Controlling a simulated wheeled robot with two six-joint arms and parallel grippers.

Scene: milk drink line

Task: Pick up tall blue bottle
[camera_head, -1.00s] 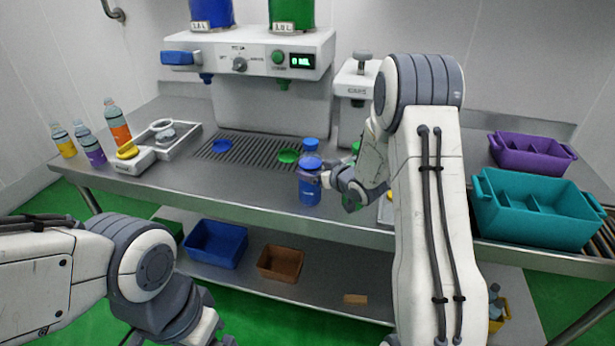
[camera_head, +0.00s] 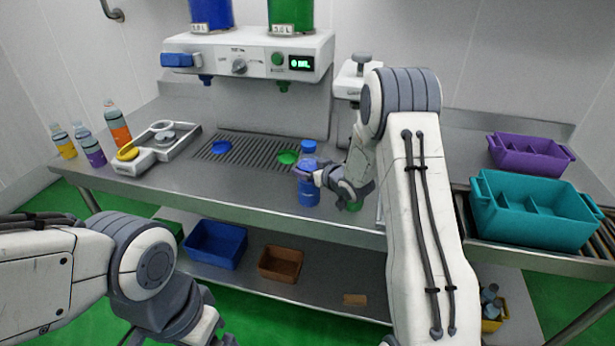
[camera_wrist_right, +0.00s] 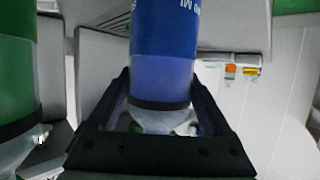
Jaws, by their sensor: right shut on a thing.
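A tall blue bottle (camera_head: 309,194) stands upright near the front of the steel counter. My right gripper (camera_head: 306,173) is shut on its upper part and hides some of it. A blue cap (camera_head: 308,147) shows just above the gripper; I cannot tell whether it belongs to this bottle or to one behind. In the right wrist view the blue bottle (camera_wrist_right: 165,45) sits between the two dark fingers (camera_wrist_right: 160,102). Its bottom seems to be at or near the counter. My left arm is at the lower left, and its fingers are not clearly shown.
A green container (camera_wrist_right: 15,90) is close beside the gripper. The dispenser (camera_head: 245,55) stands behind, over a drain grate (camera_head: 245,150). Several small bottles and a tray (camera_head: 170,148) are at left. Teal (camera_head: 535,212) and purple (camera_head: 530,155) crates are at right. The front-left counter is clear.

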